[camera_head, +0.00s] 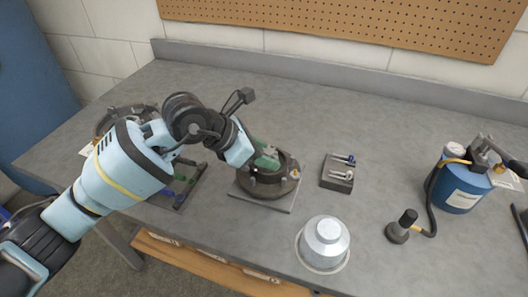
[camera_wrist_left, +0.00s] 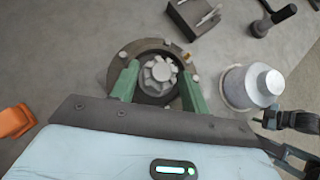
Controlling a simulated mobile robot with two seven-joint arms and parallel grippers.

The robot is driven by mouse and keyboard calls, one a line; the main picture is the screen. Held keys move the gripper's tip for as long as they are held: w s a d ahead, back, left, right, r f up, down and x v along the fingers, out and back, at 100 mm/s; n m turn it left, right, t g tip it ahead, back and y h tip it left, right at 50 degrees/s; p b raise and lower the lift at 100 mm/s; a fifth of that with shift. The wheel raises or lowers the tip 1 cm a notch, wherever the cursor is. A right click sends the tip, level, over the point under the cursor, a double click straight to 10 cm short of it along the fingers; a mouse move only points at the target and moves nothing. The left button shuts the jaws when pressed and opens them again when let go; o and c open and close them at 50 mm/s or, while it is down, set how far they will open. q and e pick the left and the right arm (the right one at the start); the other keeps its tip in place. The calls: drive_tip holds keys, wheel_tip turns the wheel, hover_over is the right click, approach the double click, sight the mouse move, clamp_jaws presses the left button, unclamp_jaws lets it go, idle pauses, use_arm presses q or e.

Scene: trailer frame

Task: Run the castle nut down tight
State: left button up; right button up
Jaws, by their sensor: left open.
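The castle nut (camera_wrist_left: 159,73) is a pale grey, notched nut seated in the centre of a dark round hub (camera_wrist_left: 118,75) in the left wrist view. In the head view the hub (camera_head: 270,188) sits on a square plate (camera_head: 262,201), and my gripper hides the nut. My left gripper (camera_head: 265,158) is over the hub, its jaws pointing down. In the left wrist view its green fingers (camera_wrist_left: 159,80) are open, one on each side of the nut, with visible gaps. I cannot tell how high the fingertips are.
A silver domed cap (camera_head: 325,243) stands front right of the hub. A small dark block (camera_head: 337,180) holding pins is to its right. A blue canister (camera_head: 462,187) with a hose and a black-handled tool (camera_head: 402,228) stand further right. The back of the bench (camera_head: 330,110) is clear.

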use_arm(q)
drive_tip(key=shift+d+f, duration=0.15)
drive_tip(key=c, duration=0.7)
